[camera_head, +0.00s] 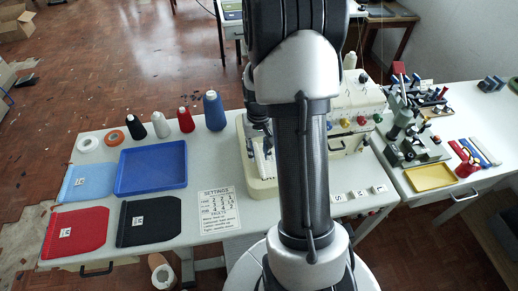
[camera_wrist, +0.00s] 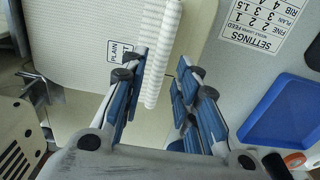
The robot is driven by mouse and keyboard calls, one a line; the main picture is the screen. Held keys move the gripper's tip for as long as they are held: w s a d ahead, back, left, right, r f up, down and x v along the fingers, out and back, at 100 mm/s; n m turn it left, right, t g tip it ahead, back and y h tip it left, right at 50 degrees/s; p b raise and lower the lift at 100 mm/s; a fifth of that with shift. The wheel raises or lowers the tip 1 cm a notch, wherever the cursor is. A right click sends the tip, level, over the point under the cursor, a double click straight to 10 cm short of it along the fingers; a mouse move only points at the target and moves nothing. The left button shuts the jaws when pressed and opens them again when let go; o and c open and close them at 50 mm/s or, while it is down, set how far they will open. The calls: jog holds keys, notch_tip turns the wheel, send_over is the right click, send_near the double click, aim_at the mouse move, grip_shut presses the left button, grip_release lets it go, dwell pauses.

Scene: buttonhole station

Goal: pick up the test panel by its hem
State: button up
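The test panel looks like the cream, finely textured cloth (camera_wrist: 75,35) with a PLAIN label in the wrist view. Its thick, ribbed white hem (camera_wrist: 162,50) runs along its right edge. In the head view a small part of the white panel (camera_head: 262,168) shows on the machine bed, mostly hidden by my arm. My gripper (camera_wrist: 163,68) is open, with blue-padded fingers on either side of the hem. I see gaps between both fingers and the hem; the height of the fingertips over it is hard to tell.
The cream sewing machine (camera_head: 352,112) stands close by, right of my arm. A blue tray (camera_head: 152,169), a settings card (camera_head: 218,210), thread cones (camera_head: 214,110) and labelled red (camera_head: 75,232) and black (camera_head: 148,221) panels lie to the left. A yellow tray (camera_head: 430,177) is at right.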

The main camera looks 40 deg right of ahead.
jog(key=shift+p, duration=0.4)
jog(key=shift+f, duration=0.15)
jog(key=shift+f+b, duration=1)
jog(key=shift+f, duration=0.05)
jog(key=shift+r, duration=0.1)
jog(key=shift+c, duration=0.3)
grip_shut()
dwell(0.4)
jog(key=shift+r+p, duration=2.1)
jog(key=shift+r, duration=0.45)
